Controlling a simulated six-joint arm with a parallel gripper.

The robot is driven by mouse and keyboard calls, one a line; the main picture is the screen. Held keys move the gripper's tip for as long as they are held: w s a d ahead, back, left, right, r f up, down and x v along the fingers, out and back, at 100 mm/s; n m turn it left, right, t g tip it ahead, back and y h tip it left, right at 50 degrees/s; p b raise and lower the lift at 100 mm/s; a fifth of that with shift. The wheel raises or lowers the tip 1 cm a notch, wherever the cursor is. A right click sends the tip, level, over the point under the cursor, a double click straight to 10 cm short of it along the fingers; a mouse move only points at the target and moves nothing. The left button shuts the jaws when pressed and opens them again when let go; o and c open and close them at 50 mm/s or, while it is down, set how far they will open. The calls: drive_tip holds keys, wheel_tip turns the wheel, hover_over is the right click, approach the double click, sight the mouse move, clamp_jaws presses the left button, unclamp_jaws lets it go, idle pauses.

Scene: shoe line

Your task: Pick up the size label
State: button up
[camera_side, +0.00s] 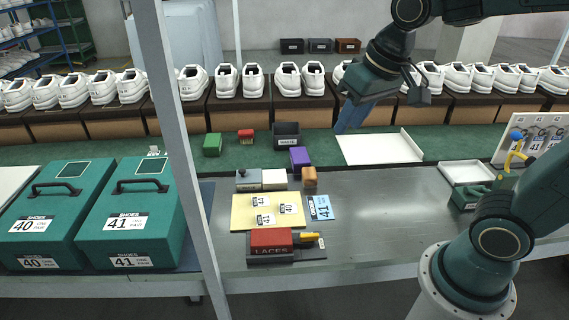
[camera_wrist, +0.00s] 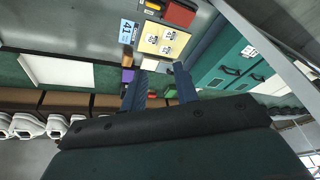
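A yellow sheet (camera_side: 240,212) lies on the grey worktable and bears white labels with dark print (camera_side: 290,208). The sheet also shows in the wrist view (camera_wrist: 148,44). A blue card marked 41 (camera_side: 320,207) lies at the sheet's right edge; the wrist view shows it too (camera_wrist: 127,32). I cannot tell from the pictures which of these is the size label. My gripper (camera_side: 347,124) hangs in the air over the far part of the work area, well beyond the labels. In the wrist view its two blue fingers (camera_wrist: 159,88) are apart with nothing between them.
Green shoe boxes 40 (camera_side: 40,215) and 41 (camera_side: 130,210) are left, past a grey post (camera_side: 180,130).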

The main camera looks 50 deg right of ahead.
drive_tip(key=w+a+f+m+g, duration=0.1)
drive_tip(key=w+f, duration=0.2)
drive_tip(key=w, duration=0.4)
drive_tip(key=w+a+f+m+g, duration=0.1)
drive_tip(key=w+f+m, duration=0.1)
drive_tip(key=w+f, duration=0.3)
drive_tip(key=m+g, duration=0.2)
drive_tip(key=m, duration=0.1)
approach(257, 222)
drive_tip(key=shift+d+f, duration=0.1)
drive_tip(key=shift+f, duration=0.7)
drive_tip(key=shift+f, duration=0.1)
drive_tip(key=shift+f, duration=2.5)
clamp_jaws()
